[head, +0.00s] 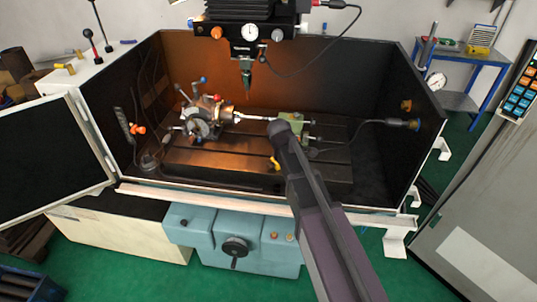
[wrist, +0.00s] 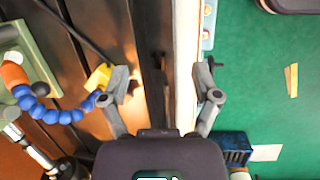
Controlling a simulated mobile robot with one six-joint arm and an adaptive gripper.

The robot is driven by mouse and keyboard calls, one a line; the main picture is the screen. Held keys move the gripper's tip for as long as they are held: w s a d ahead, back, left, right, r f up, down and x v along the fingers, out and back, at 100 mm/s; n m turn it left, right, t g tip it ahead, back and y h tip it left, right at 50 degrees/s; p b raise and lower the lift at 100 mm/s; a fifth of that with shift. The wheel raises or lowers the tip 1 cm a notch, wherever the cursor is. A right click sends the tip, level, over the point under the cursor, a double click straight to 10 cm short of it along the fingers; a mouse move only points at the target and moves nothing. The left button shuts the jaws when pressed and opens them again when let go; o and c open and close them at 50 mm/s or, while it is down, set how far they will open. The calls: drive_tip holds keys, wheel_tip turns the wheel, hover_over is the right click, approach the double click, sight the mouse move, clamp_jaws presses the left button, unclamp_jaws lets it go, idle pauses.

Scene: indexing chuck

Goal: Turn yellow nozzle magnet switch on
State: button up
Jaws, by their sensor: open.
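A small yellow block (wrist: 100,77) sits at the left finger of my gripper in the wrist view, at the end of a blue segmented hose with an orange nozzle (wrist: 13,74). A small yellow piece (head: 274,163) shows beside my arm in the head view, near the table's front edge. My gripper (wrist: 162,72) is open and empty, its fingers wide apart over the machine's front edge. The left finger overlaps the yellow block; I cannot tell if they touch. No switch detail on the block is readable. My arm hides the gripper in the head view.
The chuck (head: 203,120) stands on the slotted machine table (head: 215,160), with a green block (head: 293,122) to its right. A spindle tool (head: 246,75) hangs above. The enclosure's front rail (head: 200,196) runs below. Green floor (wrist: 260,90) lies right in the wrist view.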

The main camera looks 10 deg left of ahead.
sight(270, 165)
drive_tip(key=w+a+r+n+p, duration=0.2)
drive_tip(key=a+r+n, duration=0.1)
drive_tip(key=a, duration=0.3)
drive_tip(key=w+a+r+n+t+h+p, duration=0.1)
drive_tip(key=w+a+r+n+p, duration=0.1)
drive_tip(key=a, duration=0.5)
wheel_tip(270, 165, up, 2)
drive_tip(key=n+p, duration=0.1)
drive_tip(key=n, duration=0.2)
drive_tip(key=shift+w+n, duration=0.3)
drive_tip(key=shift+f, duration=0.15)
drive_tip(key=b+x, duration=1.2)
drive_tip(key=x, duration=0.1)
drive_tip(key=shift+w+d+f+b, duration=0.1)
drive_tip(key=shift+w+f+b, duration=0.05)
drive_tip(key=shift+w+b, duration=0.15)
clamp_jaws()
